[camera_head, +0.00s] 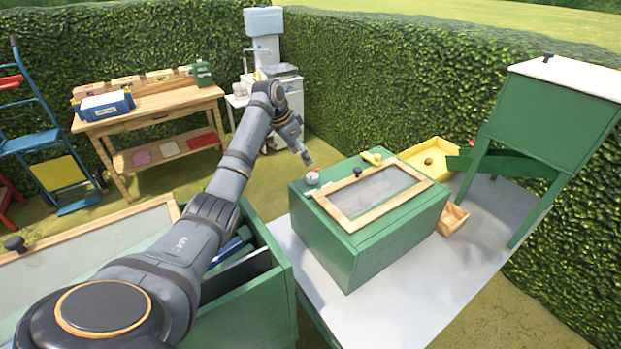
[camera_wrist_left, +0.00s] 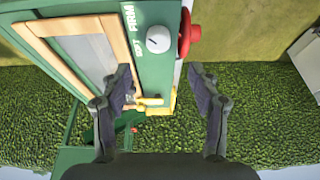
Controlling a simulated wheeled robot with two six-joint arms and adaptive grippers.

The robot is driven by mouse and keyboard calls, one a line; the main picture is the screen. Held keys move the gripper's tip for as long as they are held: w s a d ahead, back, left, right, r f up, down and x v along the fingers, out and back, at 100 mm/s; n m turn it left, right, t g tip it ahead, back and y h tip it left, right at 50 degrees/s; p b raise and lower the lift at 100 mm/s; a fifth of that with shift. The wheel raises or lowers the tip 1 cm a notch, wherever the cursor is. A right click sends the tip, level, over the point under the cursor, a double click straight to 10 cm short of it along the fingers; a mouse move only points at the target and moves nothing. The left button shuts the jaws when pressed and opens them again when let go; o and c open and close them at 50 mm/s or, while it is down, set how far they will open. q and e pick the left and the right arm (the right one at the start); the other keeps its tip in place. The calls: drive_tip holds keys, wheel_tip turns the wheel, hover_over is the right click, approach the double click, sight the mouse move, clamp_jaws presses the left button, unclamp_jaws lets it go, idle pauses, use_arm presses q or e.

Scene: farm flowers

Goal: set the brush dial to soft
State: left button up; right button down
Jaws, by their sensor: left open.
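The brush dial (camera_head: 312,178) is a small round white knob on the near left corner of the green box's top (camera_head: 298,190). In the left wrist view the dial (camera_wrist_left: 158,38) sits beside white lettering that reads FIRM, with a smaller word lower down. I cannot tell clearly which way its mark points. My left gripper (camera_head: 304,157) is just behind and above the dial in the head view. In the left wrist view its two fingers (camera_wrist_left: 160,80) are apart and empty, with the dial above the gap between their tips. My right gripper is not in view.
The box lid has a wood-framed window (camera_head: 380,188) with a black knob. A red part (camera_wrist_left: 190,33) sticks out beside the dial. A yellow piece (camera_head: 372,158) lies at the box's back edge. A yellow tray (camera_head: 418,155) and a green hopper (camera_head: 540,110) stand beyond on the table.

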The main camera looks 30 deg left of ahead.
sight(312, 175)
use_arm(q)
drive_tip(key=p+x, duration=0.2)
drive_tip(key=x, duration=0.8)
drive_tip(key=shift+d, duration=0.1)
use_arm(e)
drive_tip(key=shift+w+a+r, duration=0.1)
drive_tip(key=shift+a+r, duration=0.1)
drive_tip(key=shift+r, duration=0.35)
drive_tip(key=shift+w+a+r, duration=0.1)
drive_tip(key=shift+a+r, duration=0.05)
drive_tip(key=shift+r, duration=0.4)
use_arm(q)
drive_tip(key=shift+c, duration=1)
drive_tip(key=c, duration=1)
drive_tip(key=shift+o, duration=0.2)
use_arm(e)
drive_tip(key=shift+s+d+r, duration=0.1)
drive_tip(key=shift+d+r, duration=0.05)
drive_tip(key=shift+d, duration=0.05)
